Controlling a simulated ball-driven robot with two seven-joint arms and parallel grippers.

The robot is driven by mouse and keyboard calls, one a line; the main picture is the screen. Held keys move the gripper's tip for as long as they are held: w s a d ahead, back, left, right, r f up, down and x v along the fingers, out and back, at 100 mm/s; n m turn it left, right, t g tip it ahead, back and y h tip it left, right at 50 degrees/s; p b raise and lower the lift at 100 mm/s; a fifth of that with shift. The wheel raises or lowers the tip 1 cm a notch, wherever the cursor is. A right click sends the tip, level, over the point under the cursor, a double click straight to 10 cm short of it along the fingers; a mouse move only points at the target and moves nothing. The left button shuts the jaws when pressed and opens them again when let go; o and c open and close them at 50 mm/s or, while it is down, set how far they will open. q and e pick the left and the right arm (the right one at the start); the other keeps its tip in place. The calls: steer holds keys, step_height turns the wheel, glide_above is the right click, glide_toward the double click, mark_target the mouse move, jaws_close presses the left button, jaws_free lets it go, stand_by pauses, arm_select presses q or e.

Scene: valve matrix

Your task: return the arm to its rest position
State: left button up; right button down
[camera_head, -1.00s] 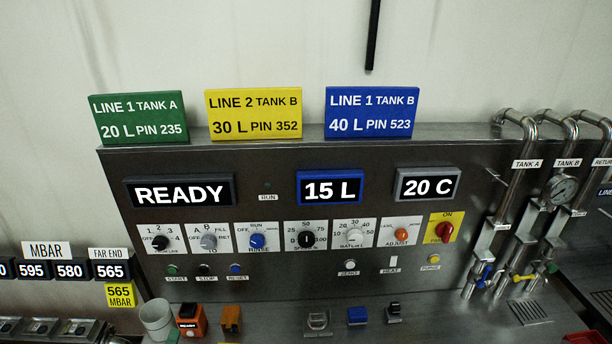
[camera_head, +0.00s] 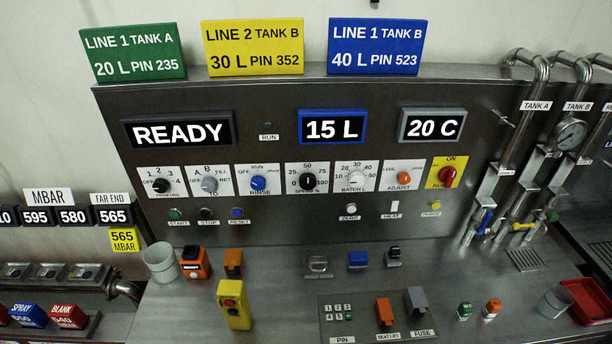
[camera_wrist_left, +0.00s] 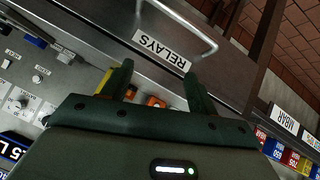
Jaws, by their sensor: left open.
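My left gripper (camera_wrist_left: 160,85) shows in the left wrist view with its two dark green fingers spread apart and nothing visible held between them. Behind the fingers is a grey metal front with a handle and a RELAYS label (camera_wrist_left: 161,49). Orange and yellow items (camera_wrist_left: 156,101) are partly hidden behind the gripper. Neither arm nor gripper shows in the head view. The right gripper is out of view.
The control panel (camera_head: 300,225) stands upright behind a steel bench. On the bench are a yellow pendant (camera_head: 234,304), a white cup (camera_head: 160,262), a keypad plate (camera_head: 341,322) and a red tray (camera_head: 588,300). Pipes with valves (camera_head: 507,165) stand at the right.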

arm_select(q)
steer(key=s+f+m+g+b, duration=0.3)
steer(key=s+f+b, duration=0.5)
steer(key=s+f, duration=0.5)
steer(key=s+a+f+m+g+y+b, duration=0.1)
steer(key=s+f+m+g+b, duration=0.3)
steer(key=s+f, duration=0.9)
step_height(320, 180, down, 7)
steer(key=g+b, duration=0.2)
steer(key=b, duration=0.2)
steer(key=shift+b, duration=0.4)
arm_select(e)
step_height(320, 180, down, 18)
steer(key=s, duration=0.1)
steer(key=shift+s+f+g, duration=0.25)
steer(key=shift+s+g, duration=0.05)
arm_select(q)
steer(key=shift+w, duration=0.1)
